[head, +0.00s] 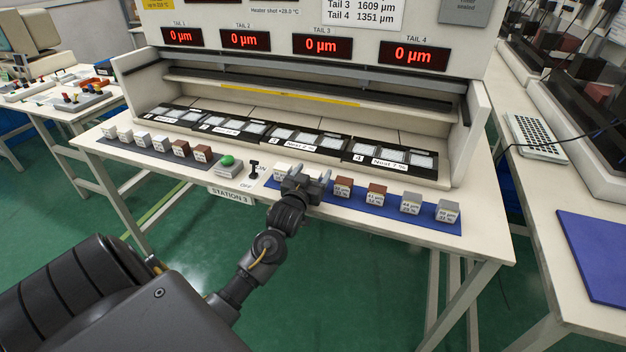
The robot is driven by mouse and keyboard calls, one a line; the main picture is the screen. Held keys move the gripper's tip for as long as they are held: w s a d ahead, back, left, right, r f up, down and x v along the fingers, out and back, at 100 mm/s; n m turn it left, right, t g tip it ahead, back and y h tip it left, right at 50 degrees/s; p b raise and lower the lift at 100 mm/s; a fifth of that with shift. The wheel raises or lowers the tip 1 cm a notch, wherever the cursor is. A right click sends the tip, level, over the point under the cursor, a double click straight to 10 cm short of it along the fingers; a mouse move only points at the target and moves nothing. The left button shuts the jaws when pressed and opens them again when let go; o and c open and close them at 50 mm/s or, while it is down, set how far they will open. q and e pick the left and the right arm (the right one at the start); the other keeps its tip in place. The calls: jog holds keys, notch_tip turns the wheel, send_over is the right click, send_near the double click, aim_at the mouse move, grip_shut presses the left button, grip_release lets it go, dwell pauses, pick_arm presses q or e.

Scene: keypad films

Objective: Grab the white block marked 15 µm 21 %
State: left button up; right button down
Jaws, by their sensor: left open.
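White blocks stand in two places in the head view, and their small labels are too small to read, so I cannot tell which is marked 15 µm 21 %. Several stand at the left end of the dark mat, one of them a white block (141,138). At least one more white block (281,170) stands at the left end of the blue mat (394,212), partly hidden by my left gripper (311,174). That gripper is open over the left part of the blue mat, close to the white block. I see nothing held in it. My right gripper is not in view.
Brown blocks (343,186) and grey blocks (410,202) stand on the blue mat to the right of my gripper. A green button (228,160) and a black switch (254,168) are to its left. Black nest trays (345,148) lie behind, under the displays.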

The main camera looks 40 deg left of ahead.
pick_arm(q)
jog(key=shift+c, duration=0.8)
jog(key=c, duration=1)
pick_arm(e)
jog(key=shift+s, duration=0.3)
pick_arm(q)
jog(key=shift+r, duration=0.15)
jog(key=shift+r, duration=0.25)
jog(key=r, duration=0.3)
jog(key=shift+s+a+r, duration=0.1)
jog(key=shift+s+r, duration=0.15)
jog(key=shift+s, duration=0.15)
jog(key=s+r, duration=0.3)
jog(key=s, duration=0.1)
jog(key=s+a+r, duration=0.1)
jog(key=s+r, duration=0.2)
jog(key=s, duration=0.1)
jog(key=s+r, duration=0.2)
jog(key=s, duration=0.3)
jog(key=shift+a+r+p, duration=0.35)
jog(key=shift+a+r, duration=0.05)
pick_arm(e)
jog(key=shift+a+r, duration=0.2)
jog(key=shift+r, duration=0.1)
